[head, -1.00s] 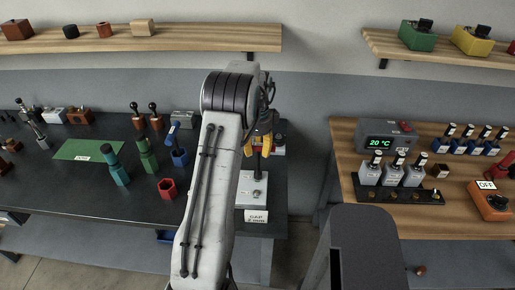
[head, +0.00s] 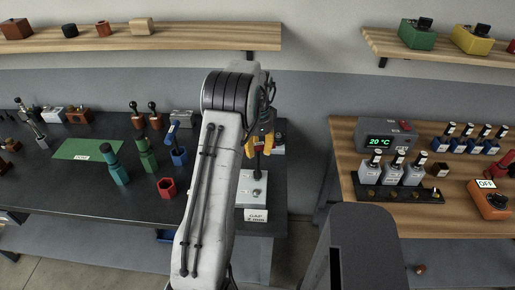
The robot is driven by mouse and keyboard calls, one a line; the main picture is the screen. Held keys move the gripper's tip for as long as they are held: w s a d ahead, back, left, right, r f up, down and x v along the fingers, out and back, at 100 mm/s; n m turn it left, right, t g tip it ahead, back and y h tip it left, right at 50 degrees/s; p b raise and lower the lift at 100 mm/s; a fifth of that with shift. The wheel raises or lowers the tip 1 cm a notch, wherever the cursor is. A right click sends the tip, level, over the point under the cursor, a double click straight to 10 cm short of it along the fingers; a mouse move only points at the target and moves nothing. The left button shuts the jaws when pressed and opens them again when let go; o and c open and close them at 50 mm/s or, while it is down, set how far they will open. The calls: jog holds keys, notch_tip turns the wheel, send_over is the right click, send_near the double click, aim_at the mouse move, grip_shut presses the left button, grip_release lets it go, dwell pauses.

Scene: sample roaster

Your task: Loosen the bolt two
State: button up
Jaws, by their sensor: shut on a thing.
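My gripper (head: 259,142), with yellow fingers, is shut on a dark upright tool (head: 258,166). My arm hides part of both. The tool stands over a pale grey block (head: 246,201) at the right end of the black bench. A small bolt-like silvery part (head: 257,192) shows on top of the block. I cannot tell which bolt is bolt two, or whether the tool's tip touches one. A white label (head: 256,216) on the front of the block appears to begin with "GAP"; its lower line is too small to read.
The black bench (head: 105,205) holds several upright tools left of my arm, a red hexagonal cup (head: 167,188) and a green mat (head: 75,149). A wooden table (head: 440,222) with grey bottles and a display reading 20 °C (head: 380,142) stands right, across a gap.

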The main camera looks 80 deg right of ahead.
dwell(0.3)
jog(key=shift+s+n, duration=0.1)
jog(key=shift+n, duration=1.7)
jog(key=n, duration=0.3)
jog(key=shift+s+d+n, duration=0.1)
jog(key=shift+n, duration=0.2)
jog(key=shift+d+n, duration=0.1)
jog(key=shift+n, duration=1.6)
